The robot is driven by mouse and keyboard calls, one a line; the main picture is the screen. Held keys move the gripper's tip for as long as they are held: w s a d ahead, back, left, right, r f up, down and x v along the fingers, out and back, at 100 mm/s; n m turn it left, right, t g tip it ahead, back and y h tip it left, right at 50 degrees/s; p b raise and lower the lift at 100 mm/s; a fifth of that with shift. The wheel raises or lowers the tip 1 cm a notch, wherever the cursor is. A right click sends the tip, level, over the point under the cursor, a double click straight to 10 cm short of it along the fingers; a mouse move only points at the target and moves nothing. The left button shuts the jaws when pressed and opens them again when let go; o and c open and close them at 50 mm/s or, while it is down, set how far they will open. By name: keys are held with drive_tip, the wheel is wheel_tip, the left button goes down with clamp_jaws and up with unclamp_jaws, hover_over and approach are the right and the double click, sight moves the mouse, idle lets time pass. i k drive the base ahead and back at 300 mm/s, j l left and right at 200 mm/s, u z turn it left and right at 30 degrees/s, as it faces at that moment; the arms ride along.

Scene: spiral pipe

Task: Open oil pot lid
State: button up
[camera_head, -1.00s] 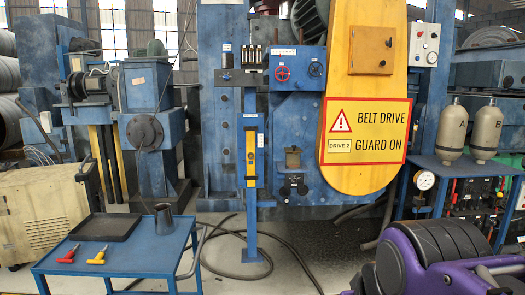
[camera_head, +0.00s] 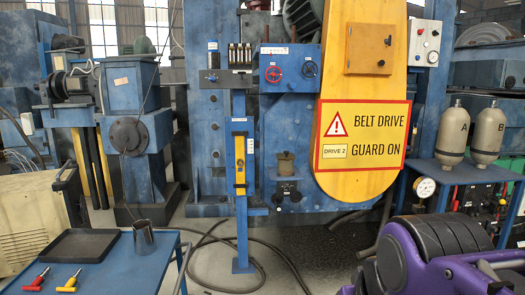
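A small brownish pot (camera_head: 286,167), which looks like the oil pot, stands on a small ledge on the front of the blue machine, left of the yellow belt guard. Its top looks covered, but it is too small to make out the lid clearly. A dark fitting with knobs sits just below it. My purple and grey arm (camera_head: 430,255) fills the lower right corner, well apart from the pot. My gripper is not in view.
A blue table (camera_head: 110,275) at lower left bears a black tray (camera_head: 80,246), a metal cup (camera_head: 144,236) and red and yellow screwdriver-like tools. A blue post (camera_head: 242,215) stands left of the pot. Hoses lie on the floor. The yellow guard (camera_head: 362,80) is right of the pot.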

sight(287, 156)
drive_tip(key=i+l+z, duration=0.1)
drive_tip(key=i, duration=0.45)
drive_tip(key=i+l, duration=0.1)
drive_tip(key=i, duration=0.5)
drive_tip(key=l+z, duration=0.05)
